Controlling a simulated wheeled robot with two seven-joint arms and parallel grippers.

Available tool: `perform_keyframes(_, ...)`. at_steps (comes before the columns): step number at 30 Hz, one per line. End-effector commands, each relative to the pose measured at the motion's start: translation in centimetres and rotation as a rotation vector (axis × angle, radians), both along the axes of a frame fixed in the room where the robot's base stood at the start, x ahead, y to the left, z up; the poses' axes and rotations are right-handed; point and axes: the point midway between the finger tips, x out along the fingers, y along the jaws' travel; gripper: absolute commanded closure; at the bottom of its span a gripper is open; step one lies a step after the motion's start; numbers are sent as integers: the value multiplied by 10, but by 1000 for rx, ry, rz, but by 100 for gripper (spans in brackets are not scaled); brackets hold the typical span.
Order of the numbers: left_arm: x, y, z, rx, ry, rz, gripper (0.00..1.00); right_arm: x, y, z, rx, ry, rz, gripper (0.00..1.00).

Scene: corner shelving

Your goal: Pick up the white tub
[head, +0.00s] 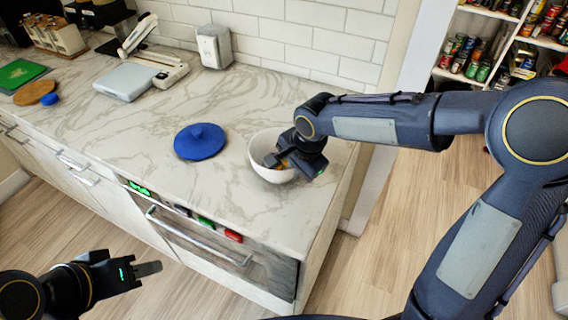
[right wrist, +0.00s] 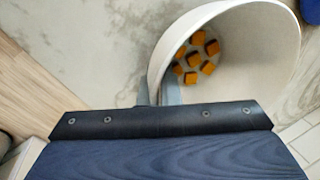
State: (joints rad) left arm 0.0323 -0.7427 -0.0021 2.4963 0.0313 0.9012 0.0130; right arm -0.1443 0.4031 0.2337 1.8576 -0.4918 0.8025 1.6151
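The white tub (head: 262,158) stands upright on the marble counter near its right end. It is round and open at the top. Several orange cubes (right wrist: 197,57) lie on its bottom in the right wrist view. My right gripper (head: 290,160) is over the tub from the right. In the right wrist view, the fingers (right wrist: 158,93) straddle the tub's wall (right wrist: 165,60), one inside and one outside, close against it. My left gripper (head: 148,268) hangs low in front of the cabinets, away from the tub, with nothing seen in it; its finger gap is not clear.
A blue lid (head: 200,142) lies left of the tub on the counter (head: 115,128). A white scale (head: 125,82) and a white canister (head: 214,46) stand further back by the tiled wall. Shelves of cans (head: 470,58) stand beyond the counter's end.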

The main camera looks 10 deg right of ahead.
Motion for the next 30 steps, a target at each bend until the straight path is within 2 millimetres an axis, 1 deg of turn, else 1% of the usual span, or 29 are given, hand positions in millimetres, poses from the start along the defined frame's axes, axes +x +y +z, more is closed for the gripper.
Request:
perform_keyframes(7,0,0,0,0,0,0,64,1,0,10,1,-4,-2,100)
perform_keyframes(14,0,0,0,0,0,0,64,0,0,35,1,-5,-1,100)
perform_keyframes(17,0,0,-1,0,0,0,64,-8,-9,46,1,-6,-2,100)
perform_keyframes(23,0,0,-4,0,0,0,64,-29,-32,84,2,-10,-5,100)
perform_keyframes(24,0,0,-5,0,0,0,64,-35,-37,93,2,-10,-4,100)
perform_keyframes(30,0,0,-12,0,0,0,64,-70,-72,112,1,-6,-6,100)
